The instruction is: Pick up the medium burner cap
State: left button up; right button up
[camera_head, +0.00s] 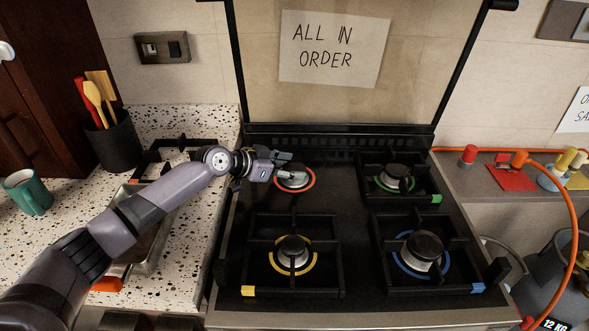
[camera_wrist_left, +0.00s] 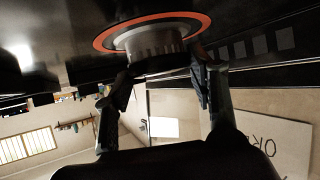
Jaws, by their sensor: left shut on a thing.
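The back-left burner (camera_head: 294,183) has a red-orange ring and no grate over it. My left gripper (camera_head: 288,166) reaches it from the left, its fingers just over the top of the burner. In the left wrist view the burner's ribbed grey body (camera_wrist_left: 150,42) sits inside the orange ring. The two fingers there are closed on opposite sides of a dark burner cap (camera_wrist_left: 165,66) at the burner; whether it touches the burner body is hard to tell. The cap is mostly hidden by the fingers in the head view. My right gripper is not in view.
Grates stand over the yellow (camera_head: 293,250), blue (camera_head: 423,250) and green (camera_head: 394,180) ringed burners. A loose black grate (camera_head: 160,155) lies on the left counter behind my arm, near a metal tray (camera_head: 150,255). An orange hose (camera_head: 572,230) runs at the right.

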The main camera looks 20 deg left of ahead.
pick_arm(q)
jog(key=c, duration=0.5)
jog(key=shift+r, duration=0.1)
